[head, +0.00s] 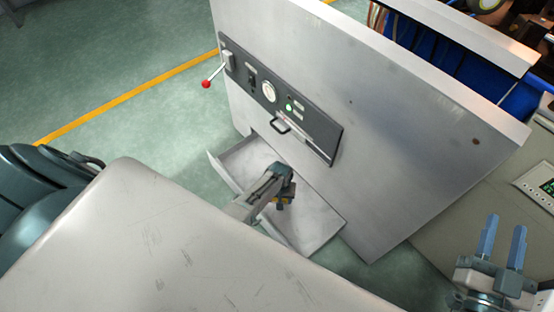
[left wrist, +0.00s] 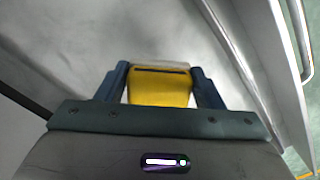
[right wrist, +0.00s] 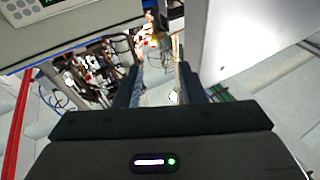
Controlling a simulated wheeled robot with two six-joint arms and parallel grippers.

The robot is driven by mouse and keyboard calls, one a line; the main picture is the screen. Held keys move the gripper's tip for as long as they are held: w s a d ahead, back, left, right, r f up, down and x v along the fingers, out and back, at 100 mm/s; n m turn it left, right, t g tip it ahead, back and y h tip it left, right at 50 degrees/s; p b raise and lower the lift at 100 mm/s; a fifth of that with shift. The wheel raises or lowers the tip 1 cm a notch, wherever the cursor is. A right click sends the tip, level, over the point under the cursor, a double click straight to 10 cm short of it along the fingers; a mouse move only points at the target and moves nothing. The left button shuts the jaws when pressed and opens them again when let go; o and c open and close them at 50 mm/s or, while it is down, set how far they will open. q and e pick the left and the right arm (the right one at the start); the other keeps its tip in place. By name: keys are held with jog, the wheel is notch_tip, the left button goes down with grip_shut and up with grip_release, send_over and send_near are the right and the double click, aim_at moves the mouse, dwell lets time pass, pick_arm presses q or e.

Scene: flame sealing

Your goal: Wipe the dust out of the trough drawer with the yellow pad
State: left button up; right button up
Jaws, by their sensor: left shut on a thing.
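The trough drawer (head: 312,212) is pulled out at the foot of the grey machine panel. Its pale floor shows faint grey smudges, and its floor also fills much of the left wrist view (left wrist: 75,55). My left gripper (head: 281,203) is inside the drawer area, over the floor. It is shut on the yellow pad (left wrist: 160,88), which sits between its two fingers. In the head view the pad is mostly hidden by the gripper. Whether the pad touches the floor I cannot tell. My right gripper (head: 502,243) is open and empty at the lower right, away from the drawer.
The machine panel (head: 400,120) rises behind the drawer, with a dark control strip (head: 280,97) and a red-knobbed lever (head: 206,84). A grey console with a display (head: 540,186) is at the right. Green floor (head: 110,90) lies open at the left.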

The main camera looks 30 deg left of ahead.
pick_arm(q)
jog(key=shift+r+p, duration=0.9)
jog(key=shift+p, duration=0.05)
jog(key=shift+r+p, duration=0.9)
jog(key=shift+p, duration=0.05)
pick_arm(e)
jog(key=s+f+g, duration=0.4)
jog(key=f+g, duration=0.1)
jog(key=f, duration=0.3)
jog(key=s+f+g, duration=0.5)
jog(key=f+g, duration=0.1)
jog(key=f, duration=0.2)
jog(key=shift+a+g, duration=0.3)
jog(key=shift+a, duration=0.15)
pick_arm(q)
jog(key=shift+r, duration=0.1)
